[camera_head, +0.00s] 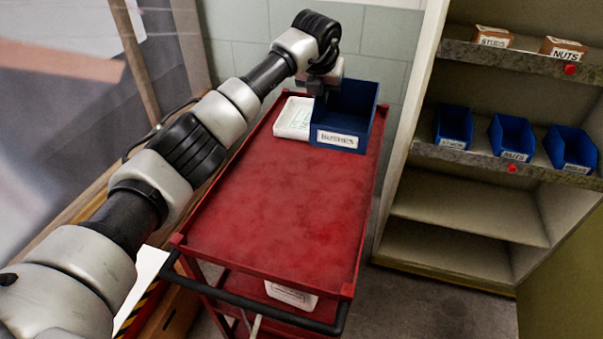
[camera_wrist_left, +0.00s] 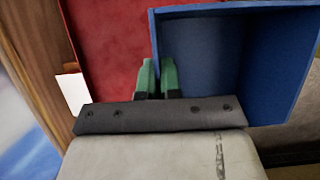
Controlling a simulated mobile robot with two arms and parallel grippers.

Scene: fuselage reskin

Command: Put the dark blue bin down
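The dark blue bin (camera_head: 358,108) is at the far right end of the red cart top (camera_head: 280,210), upright, with a white label on its front. It is on or just above the surface; I cannot tell which. My left gripper (camera_head: 322,90) is at its left wall. In the left wrist view, the green fingertips (camera_wrist_left: 157,78) are close together, one on each side of the wall of the bin (camera_wrist_left: 275,70), with the red cart top (camera_wrist_left: 105,45) to the left. My right gripper is not in view.
A white container (camera_head: 294,118) sits left of the bin on the cart. The near cart top is clear. Another white container (camera_head: 290,296) is on the lower level. A shelf unit (camera_head: 470,215) at the right holds several blue bins (camera_head: 512,138) and cardboard boxes (camera_head: 563,49).

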